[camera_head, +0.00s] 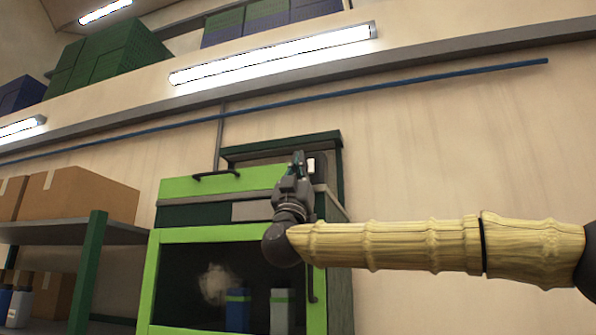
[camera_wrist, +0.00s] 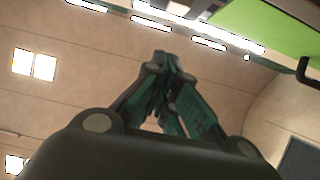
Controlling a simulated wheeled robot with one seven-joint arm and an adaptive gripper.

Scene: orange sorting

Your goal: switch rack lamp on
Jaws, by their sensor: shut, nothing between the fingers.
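My gripper (camera_head: 298,160) points up in front of the top of a green cabinet (camera_head: 240,180). Its fingers are shut together and empty, as the wrist view also shows (camera_wrist: 162,62). A long lit tube lamp (camera_head: 270,54) hangs high above the cabinet. I cannot tell which lamp is the rack lamp, and no switch is clearly readable.
The cabinet has a black handle (camera_head: 215,175) on its upper front and a glass door (camera_head: 205,275) with bottles inside. Cardboard boxes (camera_head: 75,192) stand on a grey shelf (camera_head: 70,233) at left. A blue pipe (camera_head: 400,87) crosses the wall. The wall right of the cabinet is clear.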

